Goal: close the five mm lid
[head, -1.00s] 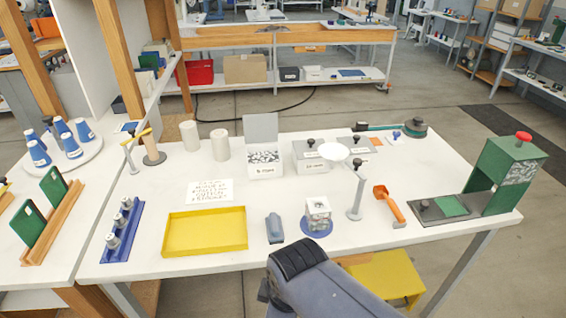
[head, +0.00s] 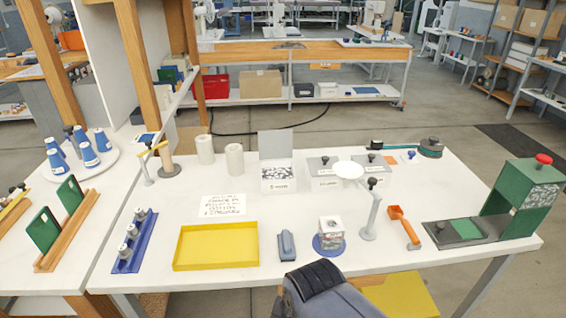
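The five mm box (head: 278,181) stands at the back middle of the white table, labelled on its front and filled with small pale pieces. Its grey lid (head: 275,145) stands upright at the back edge, open. To its right are two grey-lidded boxes, a nearer-left one (head: 322,166) and another (head: 371,162), both with lids down and dark knobs. My arm (head: 325,290) enters from the bottom middle. Its gripper fingers cannot be made out, so whether it is open or shut does not show.
A yellow tray (head: 216,247), a grey stapler-like tool (head: 286,246), a clear container on a blue disc (head: 330,236) and a white round-topped stand (head: 369,214) are in front of the boxes. An orange scoop (head: 404,227) and a green press (head: 520,200) are at right.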

